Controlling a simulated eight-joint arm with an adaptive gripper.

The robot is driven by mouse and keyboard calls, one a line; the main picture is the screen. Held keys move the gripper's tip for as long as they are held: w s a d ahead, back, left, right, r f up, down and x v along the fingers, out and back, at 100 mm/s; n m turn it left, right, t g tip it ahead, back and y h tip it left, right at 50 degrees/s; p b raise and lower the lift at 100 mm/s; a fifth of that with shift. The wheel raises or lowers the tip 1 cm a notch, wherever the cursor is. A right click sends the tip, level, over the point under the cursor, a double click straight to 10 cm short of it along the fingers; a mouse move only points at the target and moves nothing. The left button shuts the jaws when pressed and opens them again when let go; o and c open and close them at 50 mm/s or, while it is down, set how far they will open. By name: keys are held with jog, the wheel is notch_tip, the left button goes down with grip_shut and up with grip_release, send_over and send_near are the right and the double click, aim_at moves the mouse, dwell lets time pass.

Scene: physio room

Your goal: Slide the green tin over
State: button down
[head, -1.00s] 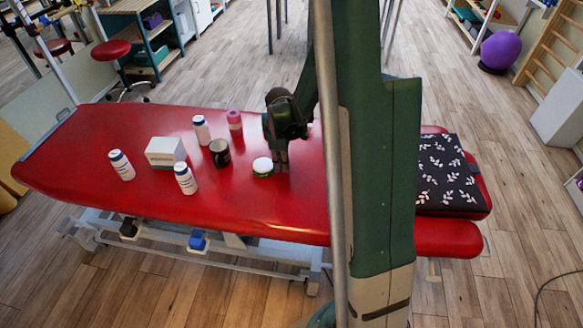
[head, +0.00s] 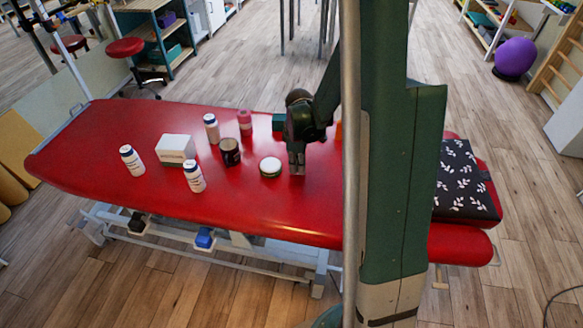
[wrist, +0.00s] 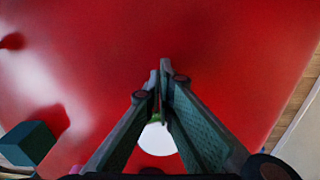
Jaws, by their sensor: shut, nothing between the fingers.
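The green tin (head: 270,167), low and round with a pale lid and a green side, stands on the red treatment table (head: 110,180). My gripper (head: 297,172) is low over the table just right of the tin, with a small gap showing between them in the head view. In the wrist view my gripper (wrist: 160,75) has its fingertips together with nothing between them. The tin's pale lid (wrist: 157,142) shows there between and below the fingers, partly covered by them.
Left of the tin are a dark mug (head: 230,152), a white box (head: 175,149), white bottles (head: 194,176) and a pink bottle (head: 245,120). A teal block (head: 279,122) is behind, beside my wrist. A patterned cushion (head: 465,185) lies at right. The table's front is clear.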

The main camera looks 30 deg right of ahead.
notch_tip(320, 180, up, 10)
jog(key=p, duration=0.3)
jog(key=shift+s+d, duration=0.25)
jog(key=shift+r, duration=0.1)
dwell(0.5)
jog(key=s+a+r+m+t, duration=0.3)
jog(key=s+a+r+m, duration=0.15)
jog(key=a+r, duration=0.8)
jog(key=s+a+r+m+t, duration=0.4)
jog(key=s+a+r, duration=0.4)
jog(key=s+a, duration=0.3)
jog(key=shift+s, duration=0.85)
